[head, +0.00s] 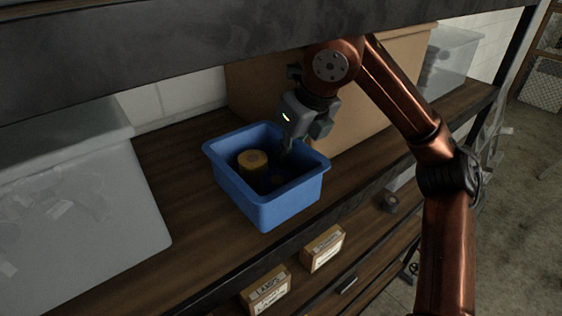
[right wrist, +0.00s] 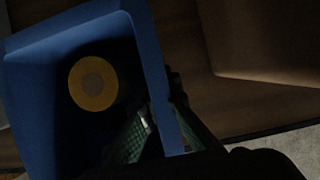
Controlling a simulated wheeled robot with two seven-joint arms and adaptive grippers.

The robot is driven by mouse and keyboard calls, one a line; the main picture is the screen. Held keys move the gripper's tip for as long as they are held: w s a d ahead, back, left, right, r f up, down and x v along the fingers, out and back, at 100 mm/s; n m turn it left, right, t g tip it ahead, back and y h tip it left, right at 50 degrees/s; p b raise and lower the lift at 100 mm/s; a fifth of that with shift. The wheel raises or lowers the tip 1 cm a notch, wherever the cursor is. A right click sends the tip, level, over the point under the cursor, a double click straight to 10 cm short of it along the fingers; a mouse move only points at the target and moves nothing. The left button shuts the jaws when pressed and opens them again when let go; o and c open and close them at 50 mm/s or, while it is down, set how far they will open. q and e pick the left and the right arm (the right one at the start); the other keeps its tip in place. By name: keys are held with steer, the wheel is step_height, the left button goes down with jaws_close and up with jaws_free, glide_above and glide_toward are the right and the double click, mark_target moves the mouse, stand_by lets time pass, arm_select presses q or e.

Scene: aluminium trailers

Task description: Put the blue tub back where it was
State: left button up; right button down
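The blue tub (head: 268,206) stands upright on the wooden shelf, between a translucent bin and a cardboard box. A yellow-brown round object (head: 253,162) sits inside it, and a darker object lies beside that. My right gripper (head: 287,150) reaches down at the tub's back right rim. In the right wrist view, the tub (right wrist: 28,75) and the round object (right wrist: 93,83) show. My right gripper's fingers (right wrist: 163,112) straddle the tub's wall, one green-padded finger inside and one outside. Whether they pinch the wall is too dark to tell. My left gripper is not in view.
The translucent bin (head: 75,215) fills the shelf at left. The large cardboard box (head: 385,85) stands close behind the tub and gripper. A dark upper beam (head: 200,40) hangs above. Small labelled boxes (head: 323,249) sit on the lower shelf. Bare shelf (head: 170,160) shows left of the tub.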

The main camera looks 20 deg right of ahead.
steer(key=shift+w+a+p, duration=0.2)
steer(key=shift+w+p, duration=0.2)
steer(key=shift+w, duration=0.1)
steer(key=shift+f+p, duration=0.3)
steer(key=shift+f, duration=0.95)
steer(key=shift+d+f+p, duration=0.1)
steer(key=shift+f+p, duration=0.25)
steer(key=shift+f, duration=0.1)
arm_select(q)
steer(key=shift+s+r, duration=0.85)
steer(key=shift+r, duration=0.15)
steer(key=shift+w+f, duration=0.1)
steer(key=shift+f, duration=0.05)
arm_select(e)
steer(key=shift+f, duration=0.2)
steer(key=c, duration=2.2)
jaws_free()
steer(key=shift+s, duration=0.1)
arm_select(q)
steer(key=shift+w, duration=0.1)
arm_select(e)
steer(key=shift+o, duration=0.2)
